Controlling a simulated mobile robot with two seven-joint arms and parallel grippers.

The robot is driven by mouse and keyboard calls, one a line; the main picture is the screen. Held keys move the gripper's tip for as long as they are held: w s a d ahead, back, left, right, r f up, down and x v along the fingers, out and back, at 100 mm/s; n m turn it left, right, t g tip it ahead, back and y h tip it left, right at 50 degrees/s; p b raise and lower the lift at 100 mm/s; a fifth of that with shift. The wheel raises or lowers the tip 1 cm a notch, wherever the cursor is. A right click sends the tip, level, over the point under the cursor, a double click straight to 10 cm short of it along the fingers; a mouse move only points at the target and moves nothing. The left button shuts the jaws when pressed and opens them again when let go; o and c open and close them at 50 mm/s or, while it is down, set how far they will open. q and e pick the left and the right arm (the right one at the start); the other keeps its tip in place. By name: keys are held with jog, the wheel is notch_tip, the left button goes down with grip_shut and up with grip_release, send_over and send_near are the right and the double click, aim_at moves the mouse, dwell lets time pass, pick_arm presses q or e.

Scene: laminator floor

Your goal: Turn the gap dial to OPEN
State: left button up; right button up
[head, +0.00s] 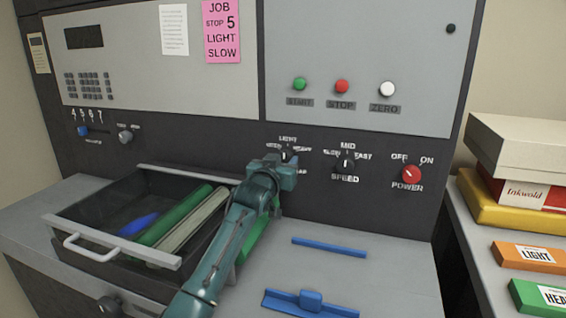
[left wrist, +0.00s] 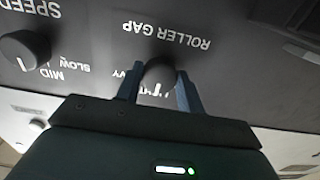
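The gap dial (head: 285,155) is a dark round knob on the black panel, labelled LIGHT above and partly hidden by my left gripper (head: 286,166). In the left wrist view, which is upside down, the knob (left wrist: 160,71) sits under ROLLER GAP lettering, and its white mark appears to point to LIGHT. The OPEN label is mostly hidden. My left gripper (left wrist: 159,80) has its two fingers apart, one on either side of the knob. A small gap seems to show beside it; contact is not clear. My right gripper is in neither view.
The speed knob (head: 346,164) and red power knob (head: 411,174) are to the right. Below my left arm is an open drawer (head: 115,254) with rolls in it. A blue bar (head: 329,247) and a blue handled tool (head: 311,302) lie on the grey counter.

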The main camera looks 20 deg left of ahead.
pick_arm(q)
jog(key=c, duration=0.4)
jog(key=shift+c, duration=0.2)
